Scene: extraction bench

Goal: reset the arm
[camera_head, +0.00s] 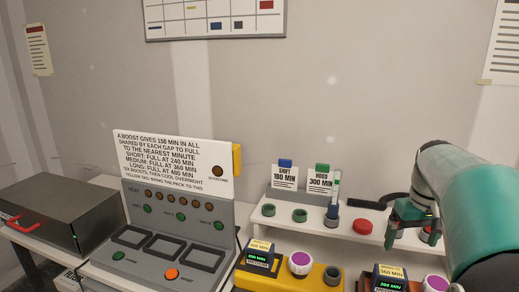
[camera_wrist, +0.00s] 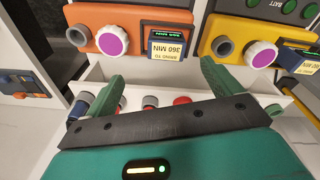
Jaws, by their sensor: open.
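My gripper (camera_head: 410,238) is at the right of the head view, at the end of my teal arm, low over the white shelf (camera_head: 318,228). A red round cap is partly hidden by its fingers. In the wrist view my gripper (camera_wrist: 160,75) shows two green fingers spread wide apart with nothing held between them. Whether the fingers touch the shelf or cap cannot be told.
A grey control panel (camera_head: 165,225) with buttons and a white instruction board stands at centre-left. A dark metal box (camera_head: 60,210) with a red handle is at far left. A red cap (camera_head: 362,227) and a blue-based tube (camera_head: 333,205) stand on the shelf.

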